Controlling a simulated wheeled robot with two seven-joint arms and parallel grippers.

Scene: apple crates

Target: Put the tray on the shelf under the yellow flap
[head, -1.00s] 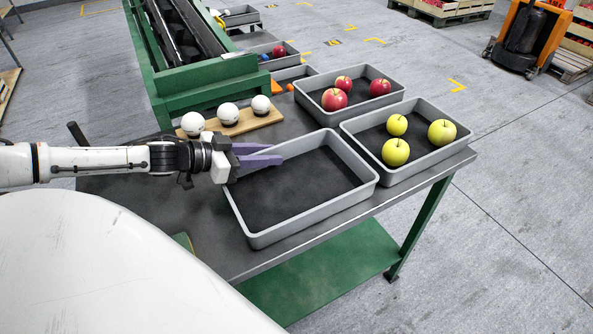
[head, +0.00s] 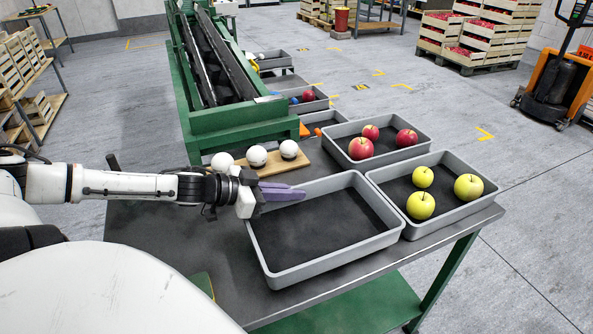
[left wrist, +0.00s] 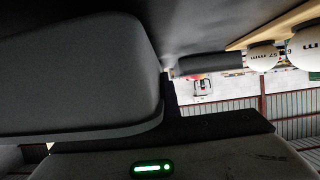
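An empty grey tray (head: 340,262) with a dark floor lies on the near part of the grey table. My left gripper (head: 283,192), with purple fingers, is at the tray's far left corner, its fingers over or beside the rim. The fingers look close together; whether they grip the rim is unclear. My right gripper is not in view.
Beside the empty tray stand a tray of yellow-green apples (head: 412,236) and a tray of red apples (head: 428,142). A wooden board (head: 240,172) with white balls lies behind my gripper. A green conveyor (head: 230,125) stands behind. A green lower shelf (head: 345,310) is under the table.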

